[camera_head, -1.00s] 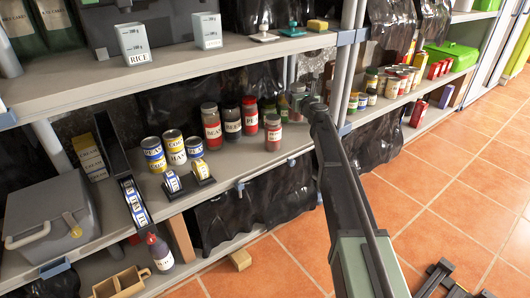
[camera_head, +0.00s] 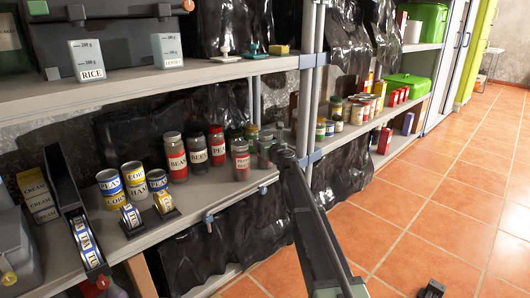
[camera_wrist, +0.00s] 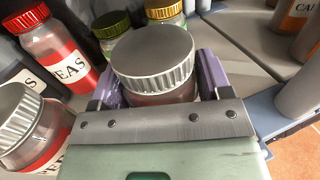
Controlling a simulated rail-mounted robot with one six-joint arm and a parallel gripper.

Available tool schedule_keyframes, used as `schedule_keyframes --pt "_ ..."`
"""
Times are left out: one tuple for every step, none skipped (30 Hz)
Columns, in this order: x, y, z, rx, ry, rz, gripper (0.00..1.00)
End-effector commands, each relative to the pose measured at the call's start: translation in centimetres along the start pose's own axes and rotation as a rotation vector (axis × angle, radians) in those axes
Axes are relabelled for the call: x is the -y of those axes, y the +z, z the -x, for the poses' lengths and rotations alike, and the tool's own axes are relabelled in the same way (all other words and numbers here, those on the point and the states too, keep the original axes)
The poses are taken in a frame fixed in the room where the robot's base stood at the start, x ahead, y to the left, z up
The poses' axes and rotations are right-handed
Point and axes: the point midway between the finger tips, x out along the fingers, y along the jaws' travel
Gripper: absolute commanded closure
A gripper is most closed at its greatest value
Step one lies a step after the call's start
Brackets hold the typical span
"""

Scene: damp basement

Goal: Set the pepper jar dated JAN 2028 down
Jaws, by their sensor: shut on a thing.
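My gripper (camera_head: 270,152) is shut on a jar with a ribbed grey lid. In the wrist view the held jar (camera_wrist: 153,60) sits upright between the purple-padded fingers of my gripper (camera_wrist: 158,88), its contents dark reddish. Its label and date are hidden. It is over the right end of the middle shelf (camera_head: 215,192); I cannot tell whether its base touches. A similar grey-lidded jar (camera_head: 241,162) stands just left of it, also in the wrist view (camera_wrist: 30,130), its label beginning with "PE".
Jars of beans (camera_head: 176,160), beets (camera_head: 195,155) and peas (camera_head: 216,147) stand left. In the wrist view, a green-lidded jar (camera_wrist: 112,30) and a yellow-lidded jar (camera_wrist: 165,14) stand close behind. A shelf post (camera_head: 307,85) is close on the right. Bare shelf lies in front of the jars.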

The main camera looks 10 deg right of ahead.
Motion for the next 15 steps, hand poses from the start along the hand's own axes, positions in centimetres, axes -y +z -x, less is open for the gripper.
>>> schedule_keyframes --pt "0.00 -0.16 0.00 0.000 0.000 0.000 0.72" --pt "0.00 0.01 0.00 0.000 0.000 0.000 0.72" --pt "0.00 0.09 0.00 0.000 0.000 0.000 0.72" --pt "0.00 0.10 0.00 0.000 0.000 0.000 0.72" --pt "-0.01 0.11 0.00 0.000 0.000 0.000 0.72" --pt "-0.01 0.06 0.00 0.000 0.000 0.000 0.72" --pt "-0.01 -0.05 0.00 0.000 0.000 0.000 0.72" --pt "-0.01 -0.19 0.00 0.000 0.000 0.000 0.72" --pt "-0.01 -0.34 0.00 0.000 0.000 0.000 0.72" --pt "-0.01 -0.33 0.00 0.000 0.000 0.000 0.27" --pt "-0.01 -0.23 0.00 0.000 0.000 0.000 0.23" --pt "-0.01 -0.21 0.00 0.000 0.000 0.000 0.16" --pt "-0.01 -0.21 0.00 0.000 0.000 0.000 0.12" --pt "-0.01 -0.21 0.00 0.000 0.000 0.000 0.07" --pt "0.00 -0.21 0.00 0.000 0.000 0.000 0.03"
